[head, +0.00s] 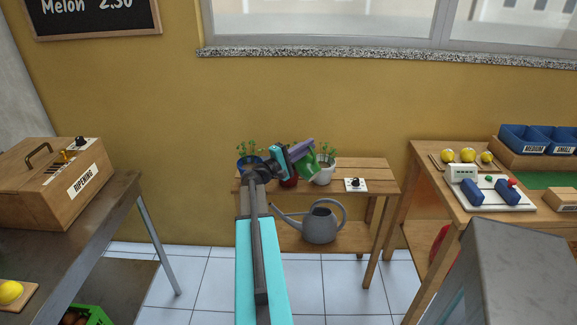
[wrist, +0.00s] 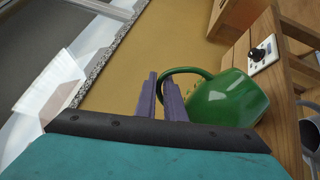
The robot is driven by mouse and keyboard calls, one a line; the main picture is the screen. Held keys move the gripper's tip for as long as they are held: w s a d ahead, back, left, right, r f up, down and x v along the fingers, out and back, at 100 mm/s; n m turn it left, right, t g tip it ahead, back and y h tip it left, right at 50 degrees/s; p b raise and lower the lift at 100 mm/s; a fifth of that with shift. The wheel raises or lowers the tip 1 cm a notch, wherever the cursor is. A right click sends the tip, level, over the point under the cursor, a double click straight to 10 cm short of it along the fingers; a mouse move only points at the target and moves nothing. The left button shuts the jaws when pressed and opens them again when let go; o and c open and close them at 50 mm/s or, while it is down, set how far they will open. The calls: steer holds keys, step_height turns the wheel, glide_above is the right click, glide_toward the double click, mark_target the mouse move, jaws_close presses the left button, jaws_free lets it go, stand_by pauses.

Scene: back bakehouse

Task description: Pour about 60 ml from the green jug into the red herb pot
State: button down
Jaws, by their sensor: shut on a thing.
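The green jug (head: 307,166) is held up over the plant bench and looks tilted in the head view. My gripper (head: 298,152) is shut on its handle; the wrist view shows the purple fingers (wrist: 163,100) at the handle and the jug's green body (wrist: 228,100) to their right. The red herb pot (head: 289,183) stands on the bench below and left of the jug, mostly hidden behind my gripper and arm. No stream of liquid can be made out, and the jug's inside does not show.
A blue pot (head: 246,168) stands left of the red one and a white pot (head: 324,175) right, both with herbs. A white switch plate with a black knob (head: 355,184) lies on the bench (head: 378,173). A grey watering can (head: 320,225) sits on the lower shelf.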

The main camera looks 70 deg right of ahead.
mark_target(313, 151)
steer(key=shift+s+a+m+g+b, duration=0.35)
steer(key=shift+s+m+b, duration=0.6)
steer(key=shift+b, duration=1.05)
steer(key=shift+s+a+f+m+b, duration=0.1)
steer(key=shift+f+m+b, duration=0.15)
steer(key=shift+m+b, duration=0.6)
steer(key=shift+s+f+y+b, duration=0.15)
steer(key=shift+f+y+b, duration=0.2)
steer(key=shift+b, duration=0.4)
steer(key=shift+s+a+f+m+b, duration=0.2)
steer(key=shift+m+b, duration=0.1)
steer(key=shift+b, duration=0.45)
steer(key=m+b, duration=0.1)
steer(key=s+m+b, duration=0.1)
steer(key=b, duration=0.1)
steer(key=shift+s+a+f+y, duration=0.1)
steer(key=shift+s+a+y, duration=0.1)
steer(key=shift+a+y, duration=0.05)
steer(key=s+a+f+m+y+b, duration=0.1)
steer(key=s+a+f+m+b, duration=0.2)
steer(key=b, duration=1.4)
steer(key=shift+s+f+m, duration=2)
steer(key=shift+f+m, duration=0.3)
steer(key=shift+f, duration=0.75)
